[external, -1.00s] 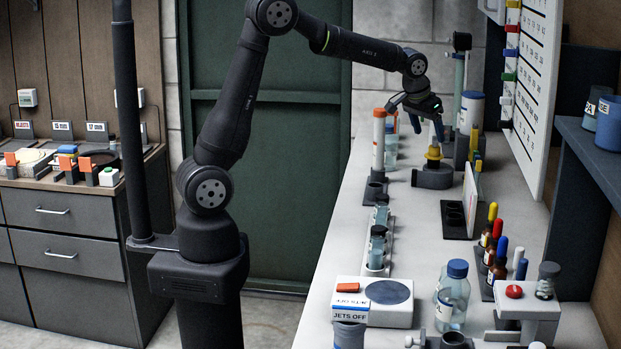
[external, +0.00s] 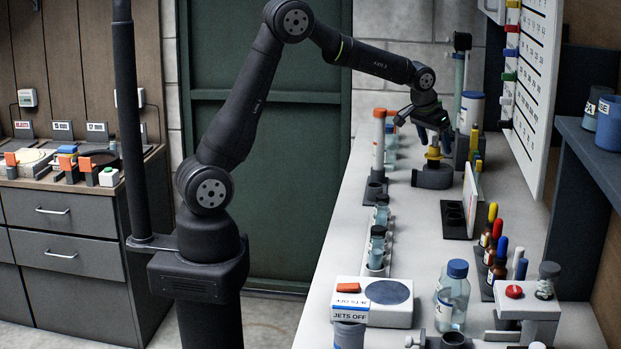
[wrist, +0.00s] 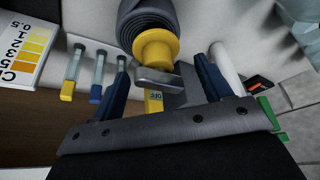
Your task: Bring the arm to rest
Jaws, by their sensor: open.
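My gripper (external: 434,132) is at the far part of the white counter (external: 400,235), with its blue fingers apart and pointing down. It is just above a grey holder (external: 432,178) with a yellow collar (external: 433,153). In the wrist view, my gripper (wrist: 162,82) shows two blue fingers with a gap between them. The yellow collar (wrist: 156,48) and a metallic piece show beyond and between the fingers. Nothing is visibly held. Whether a finger touches the holder cannot be told.
An orange-capped tube (external: 379,140) stands left of my gripper. A white cylinder with a blue top (external: 472,108) stands right. Vials (external: 376,245) line the counter's left side. A bottle (external: 452,295) and a box marked JETS OFF (external: 385,302) are nearer the camera.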

